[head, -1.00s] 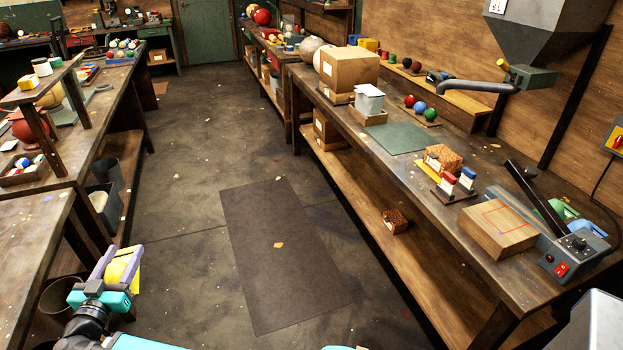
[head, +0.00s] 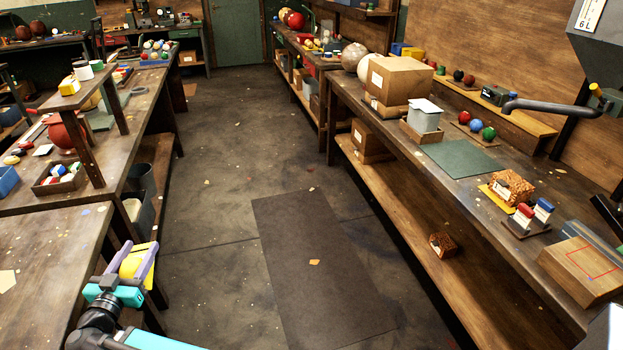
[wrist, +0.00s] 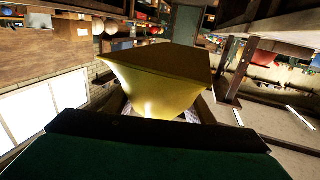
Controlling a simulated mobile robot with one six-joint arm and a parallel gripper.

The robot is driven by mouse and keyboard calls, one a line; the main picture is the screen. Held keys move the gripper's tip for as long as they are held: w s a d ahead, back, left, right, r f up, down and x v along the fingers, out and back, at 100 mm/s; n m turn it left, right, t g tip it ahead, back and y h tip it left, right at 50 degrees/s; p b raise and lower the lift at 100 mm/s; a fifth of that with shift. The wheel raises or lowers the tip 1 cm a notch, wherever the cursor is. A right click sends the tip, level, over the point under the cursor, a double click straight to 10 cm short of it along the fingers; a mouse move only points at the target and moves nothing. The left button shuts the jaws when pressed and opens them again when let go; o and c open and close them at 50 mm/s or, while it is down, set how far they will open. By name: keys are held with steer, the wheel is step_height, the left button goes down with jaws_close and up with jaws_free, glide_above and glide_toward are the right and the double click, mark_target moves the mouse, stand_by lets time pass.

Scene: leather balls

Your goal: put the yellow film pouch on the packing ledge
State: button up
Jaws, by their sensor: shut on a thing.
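My gripper (head: 140,261), with purple fingers, is at the lower left of the head view, held above the floor beside the left bench. It is shut on the yellow film pouch (head: 131,264). The pouch also fills the middle of the wrist view (wrist: 155,85), a wide yellow shape with a flat far edge. No label marks the packing ledge. A long raised wooden ledge (head: 528,124) runs along the wall behind the right bench. A small raised wooden shelf (head: 70,99) on the left bench carries a yellow block and white cups.
The right bench holds a cardboard box (head: 402,80), a green mat (head: 462,159), small balls and a wooden block with a red outline (head: 585,268). The aisle is open, with a dark floor mat (head: 320,265). The near left bench (head: 45,250) is mostly bare.

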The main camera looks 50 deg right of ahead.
steer(key=shift+w+d, duration=0.1)
steer(key=shift+w, duration=0.2)
steer(key=shift+d, duration=0.1)
